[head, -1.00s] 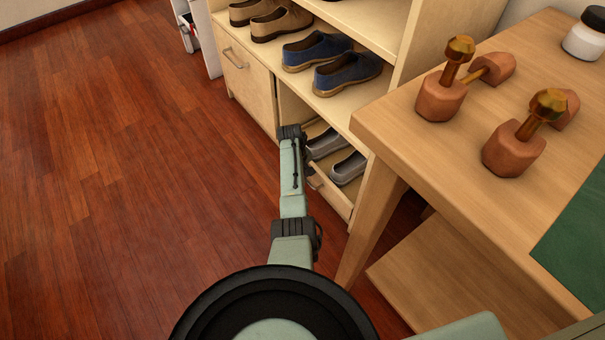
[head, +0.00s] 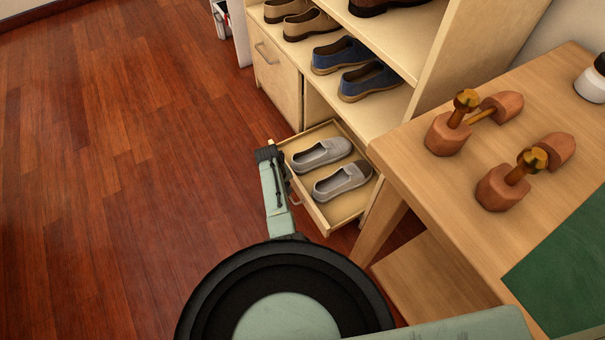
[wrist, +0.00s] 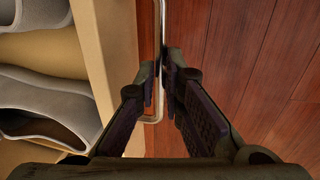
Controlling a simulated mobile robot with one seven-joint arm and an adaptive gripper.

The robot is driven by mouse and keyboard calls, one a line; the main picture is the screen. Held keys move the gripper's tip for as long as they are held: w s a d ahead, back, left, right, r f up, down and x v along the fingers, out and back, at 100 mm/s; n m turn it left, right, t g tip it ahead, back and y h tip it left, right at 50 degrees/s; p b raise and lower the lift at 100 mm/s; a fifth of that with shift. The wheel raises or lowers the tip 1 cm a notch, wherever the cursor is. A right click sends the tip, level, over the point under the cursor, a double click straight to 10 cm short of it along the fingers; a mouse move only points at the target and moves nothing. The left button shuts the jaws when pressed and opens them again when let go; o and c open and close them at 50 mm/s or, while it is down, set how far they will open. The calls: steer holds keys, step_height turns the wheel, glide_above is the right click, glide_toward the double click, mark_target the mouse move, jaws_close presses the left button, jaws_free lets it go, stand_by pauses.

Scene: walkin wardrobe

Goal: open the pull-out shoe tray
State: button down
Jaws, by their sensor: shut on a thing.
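The pull-out shoe tray (head: 311,212) is a pale wood drawer standing well out from the bottom of the shoe cabinet, with a pair of grey shoes (head: 341,181) lying in it. Its metal bar handle (head: 295,196) is on the front; it also shows in the wrist view (wrist: 157,60). My gripper (wrist: 160,84) is shut on the handle, with one finger on each side of the bar. In the head view my arm hides the gripper's fingertips and part of the tray front.
A closed cabinet door (head: 276,82) is left of the tray. Blue shoes (head: 358,69) stand on the shelf above. A wooden table (head: 420,160) with wooden shoe trees (head: 503,186) stands close on the right. The wood floor (head: 130,180) at left is clear.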

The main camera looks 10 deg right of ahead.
steer(key=s+a+p, duration=0.1)
steer(key=s+a, duration=0.2)
steer(key=a, duration=0.6)
steer(key=shift+s+a+p, duration=0.25)
steer(key=shift+s+p, duration=0.15)
steer(key=c, duration=1.7)
jaws_free()
steer(key=r, duration=0.4)
steer(key=a+r, duration=0.1)
steer(key=r, duration=0.3)
steer(key=s+a+r, duration=0.1)
steer(key=r, duration=0.2)
steer(key=shift+r, duration=0.4)
